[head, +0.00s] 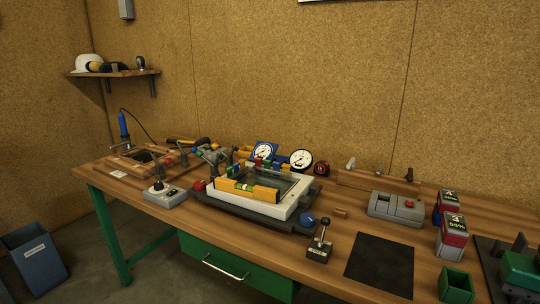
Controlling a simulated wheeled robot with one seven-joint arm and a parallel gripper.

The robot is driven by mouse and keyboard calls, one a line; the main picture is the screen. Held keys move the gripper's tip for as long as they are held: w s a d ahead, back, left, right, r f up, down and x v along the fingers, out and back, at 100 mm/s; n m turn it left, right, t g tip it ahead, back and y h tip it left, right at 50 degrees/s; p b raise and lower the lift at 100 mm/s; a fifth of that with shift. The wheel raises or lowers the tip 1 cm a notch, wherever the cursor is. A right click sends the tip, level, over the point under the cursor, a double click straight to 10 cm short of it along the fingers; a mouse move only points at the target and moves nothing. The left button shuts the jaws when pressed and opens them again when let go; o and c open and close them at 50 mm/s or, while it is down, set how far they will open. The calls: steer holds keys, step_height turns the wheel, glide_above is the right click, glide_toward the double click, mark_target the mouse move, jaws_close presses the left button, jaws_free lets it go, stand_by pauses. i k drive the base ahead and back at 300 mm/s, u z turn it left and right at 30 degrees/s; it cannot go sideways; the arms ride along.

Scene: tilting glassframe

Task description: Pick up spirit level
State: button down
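The spirit level (265,193) is a yellow bar with a green vial near its middle. It lies along the front left part of a white-rimmed glass frame (292,205), roughly parallel to the frame's front edge. The frame sits on a dark base on the wooden workbench. Whether the level rests on the glass or on the rim is too small to tell. My gripper is not in view.
A black mat (380,264) lies bare at the right front, near battery packs (452,236). A blue bin (35,252) stands on the floor.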

mark_target(272, 195)
steer(key=u, duration=0.55)
steer(key=k, duration=1.3)
steer(key=u, duration=0.15)
steer(key=i, duration=0.55)
steer(key=z, duration=0.75)
steer(key=i, duration=1.35)
steer(key=u, duration=0.35)
